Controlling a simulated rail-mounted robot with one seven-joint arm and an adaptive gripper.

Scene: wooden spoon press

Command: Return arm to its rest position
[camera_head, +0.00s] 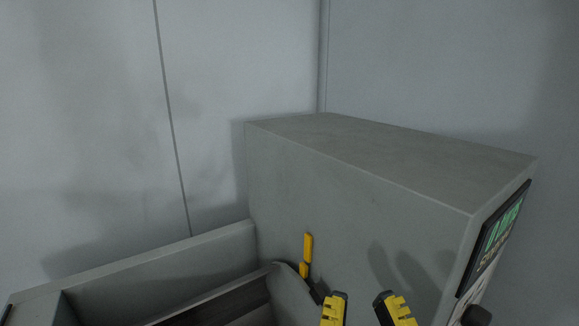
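My gripper (364,310) shows at the bottom edge, right of centre. Its two yellow and black fingertips are spread apart with nothing visible between them. The rest of my arm is out of the picture. The fingertips are in front of the side of a large grey box-shaped machine housing (350,195), and a shadow of fingers falls on that side. No spoon can be made out.
A yellow handle (307,250) stands by the housing, left of the fingertips. A grey trough (160,275) with a dark strip inside lies lower left. A green and black display panel (495,238) and a black knob (476,316) are at right. Pale walls close the back.

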